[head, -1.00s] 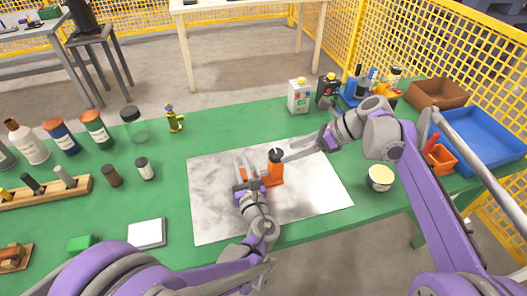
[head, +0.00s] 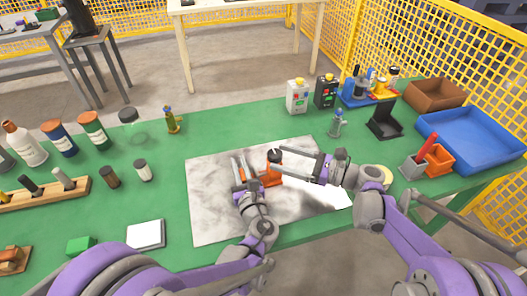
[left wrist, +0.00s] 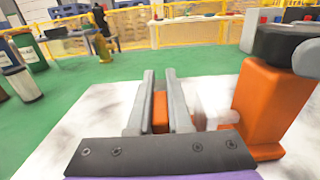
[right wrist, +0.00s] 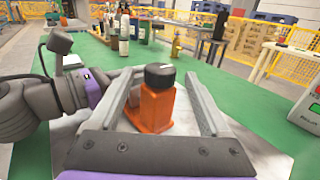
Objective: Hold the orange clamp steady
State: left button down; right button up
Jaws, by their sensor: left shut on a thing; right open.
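The orange clamp (head: 272,176), with a black knob on top, stands upright on the white-grey sheet (head: 215,212). My left gripper (head: 243,163) is shut on an orange part of it, at the clamp's left side. In the left wrist view that part shows between the fingers (left wrist: 159,76), and the tall orange body (left wrist: 268,105) stands just right of them. My right gripper (head: 281,164) is open, coming from the right. In the right wrist view its fingers (right wrist: 158,75) lie either side of the orange body (right wrist: 152,108). Contact cannot be made out.
On the green table (head: 300,238), a blue bin (head: 470,138), brown bin (head: 435,93) and black stand (head: 384,122) stand right. A small blue-grey figure (head: 336,124) stands behind the right gripper. Bottles (head: 94,130) and a white pad (head: 146,234) are left.

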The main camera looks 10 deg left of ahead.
aim_at(268, 157)
jog(key=x, duration=0.6)
jog(key=shift+w+a, duration=0.1)
jog(key=shift+a, duration=0.1)
jog(key=shift+c, duration=0.2)
grip_shut()
jog(key=shift+g, duration=0.3)
jog(key=n+g, duration=0.1)
jog(key=g, duration=0.1)
jog(key=s+n+g, duration=0.1)
jog(key=n+g, duration=0.1)
jog(key=g, duration=0.1)
jog(key=shift+n+y, duration=0.3)
jog(key=shift+s+d+n+g+h, duration=0.1)
jog(key=shift+s+n+g+h, duration=0.15)
jog(key=shift+n+g, duration=0.6)
jog(key=shift+s+a+n+g+h, duration=0.15)
jog(key=shift+n+g, duration=0.35)
jog(key=shift+g, duration=0.65)
jog(key=shift+s+d+n+g+h, duration=0.15)
jog(key=shift+n+g+h, duration=0.15)
jog(key=shift+n+g, duration=0.55)
jog(key=shift+g, duration=0.35)
